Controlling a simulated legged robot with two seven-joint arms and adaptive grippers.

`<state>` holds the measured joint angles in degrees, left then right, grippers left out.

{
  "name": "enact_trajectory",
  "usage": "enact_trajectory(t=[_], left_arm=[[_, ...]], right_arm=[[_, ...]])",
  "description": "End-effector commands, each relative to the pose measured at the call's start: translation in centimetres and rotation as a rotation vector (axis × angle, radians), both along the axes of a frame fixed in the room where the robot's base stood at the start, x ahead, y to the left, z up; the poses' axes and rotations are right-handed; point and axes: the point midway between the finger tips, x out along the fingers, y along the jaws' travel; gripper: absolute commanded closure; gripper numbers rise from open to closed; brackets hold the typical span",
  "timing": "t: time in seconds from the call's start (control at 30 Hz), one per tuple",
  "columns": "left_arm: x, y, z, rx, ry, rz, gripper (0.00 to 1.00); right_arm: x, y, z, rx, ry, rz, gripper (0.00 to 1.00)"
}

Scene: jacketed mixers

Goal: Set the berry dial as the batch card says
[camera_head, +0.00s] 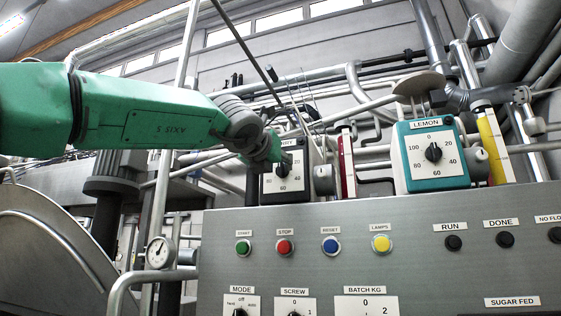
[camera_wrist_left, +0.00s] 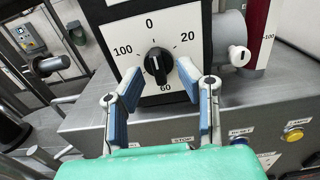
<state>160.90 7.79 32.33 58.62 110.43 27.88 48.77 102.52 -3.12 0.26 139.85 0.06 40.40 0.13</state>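The berry dial (camera_head: 270,185) is a white face on a dark box, partly covered by my left arm in the head view; its label is mostly hidden. In the left wrist view the berry dial face (camera_wrist_left: 184,22) shows 0 at the top, 20, 60 and 100. My left gripper (camera_wrist_left: 159,76) is open, with one finger on each side of the knob; contact is not clear. In the head view my left gripper (camera_head: 280,153) is at the dial's upper part. My right gripper is not in view.
A teal lemon dial (camera_head: 413,170) stands to the right. Below is a grey panel (camera_head: 400,270) with start, stop, reset and lamps buttons, status lamps, and mode, screw and batch kg controls. A red-and-white gauge (camera_head: 347,165) stands right of the berry dial. No batch card is readable.

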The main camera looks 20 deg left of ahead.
Motion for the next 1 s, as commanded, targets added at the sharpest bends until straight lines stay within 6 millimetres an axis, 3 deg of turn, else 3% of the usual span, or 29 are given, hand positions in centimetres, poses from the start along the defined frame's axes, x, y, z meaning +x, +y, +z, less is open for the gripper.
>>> enact_trajectory(t=[0.2, 0.5, 0.6, 1.0], left_arm=[[1.7, 0.0, 0.2, 0.001, -0.002, 0.0, 0.69], [2.0, -0.1, 0.0, 0.001, -0.001, 0.0, 0.69], [2.0, -0.1, 0.0, 0.001, -0.001, 0.0, 1.0], [1.9, 0.0, 0.2, 0.032, -0.002, 0.0, 1.0]], right_arm=[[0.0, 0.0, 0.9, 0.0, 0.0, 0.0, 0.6], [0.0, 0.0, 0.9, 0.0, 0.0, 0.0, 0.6], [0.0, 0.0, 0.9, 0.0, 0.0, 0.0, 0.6], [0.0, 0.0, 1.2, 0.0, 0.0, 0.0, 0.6]])
